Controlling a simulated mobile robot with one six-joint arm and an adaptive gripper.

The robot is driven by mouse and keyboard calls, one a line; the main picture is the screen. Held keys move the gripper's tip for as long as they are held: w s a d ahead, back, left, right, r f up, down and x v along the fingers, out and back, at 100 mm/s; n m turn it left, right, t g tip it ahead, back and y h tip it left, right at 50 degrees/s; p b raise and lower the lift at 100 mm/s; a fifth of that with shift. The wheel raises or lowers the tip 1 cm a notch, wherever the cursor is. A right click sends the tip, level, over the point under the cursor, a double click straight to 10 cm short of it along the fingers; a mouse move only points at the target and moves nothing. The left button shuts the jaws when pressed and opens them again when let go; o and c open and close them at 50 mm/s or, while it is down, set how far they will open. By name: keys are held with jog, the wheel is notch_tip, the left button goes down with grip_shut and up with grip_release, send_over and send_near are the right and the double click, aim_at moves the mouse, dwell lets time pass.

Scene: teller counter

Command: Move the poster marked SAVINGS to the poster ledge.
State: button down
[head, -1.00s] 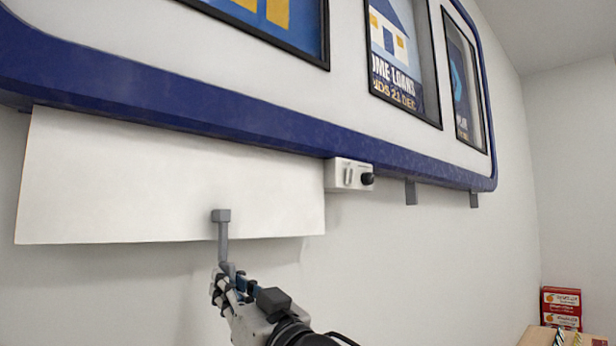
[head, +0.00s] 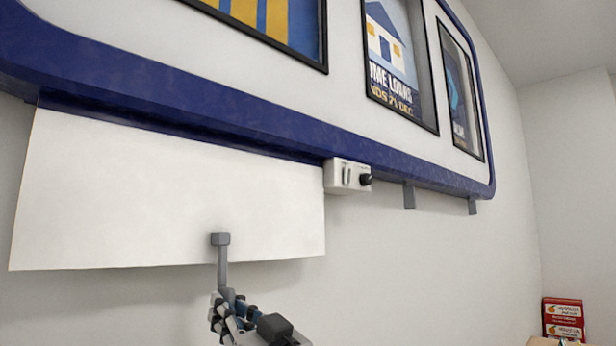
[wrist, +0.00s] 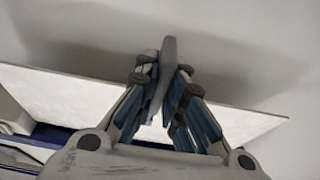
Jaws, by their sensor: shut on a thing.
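My gripper (head: 226,305) is shut on a grey handle (head: 222,258) at the lower edge of a wide white panel (head: 150,195). The panel hangs below the blue rim of the wall-mounted poster case. The wrist view shows my fingers (wrist: 168,85) closed around the handle, with the panel (wrist: 60,98) behind them. A blue poster with yellow shapes (head: 275,25) is cut off at the top left. A HOME LOANS poster (head: 392,55) and a darker poster (head: 462,100) are to its right. I cannot read SAVINGS on any poster, and I cannot make out the poster ledge.
The blue case rim (head: 200,115) runs above the panel. A small white box (head: 347,176) with a black knob sits under the rim, close to the panel's right end. Two grey brackets (head: 409,195) hang farther right. Red boxes (head: 563,318) stand at the lower right.

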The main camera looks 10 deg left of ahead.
jog(key=shift+s+d+f+b, duration=0.1)
jog(key=shift+d+f+b, duration=0.05)
jog(key=shift+f+b, duration=0.95)
jog(key=shift+s+d+f+b, duration=0.15)
jog(key=shift+f+b, duration=0.6)
jog(key=shift+f, duration=0.5)
jog(key=shift+f, duration=0.1)
jog(key=shift+s+d+f+b, duration=0.1)
jog(key=shift+f+b, duration=0.85)
jog(key=shift+f, duration=0.25)
jog(key=shift+s+d+f+b, duration=0.1)
jog(key=shift+f+b, duration=0.8)
jog(key=shift+f, duration=0.25)
jog(key=f+b, duration=0.2)
jog(key=f, duration=0.1)
jog(key=f+b, duration=0.1)
jog(key=shift+s+d+f+b, duration=0.2)
jog(key=shift+d+f+b, duration=0.05)
jog(key=shift+f+b, duration=0.15)
jog(key=shift+f, duration=0.1)
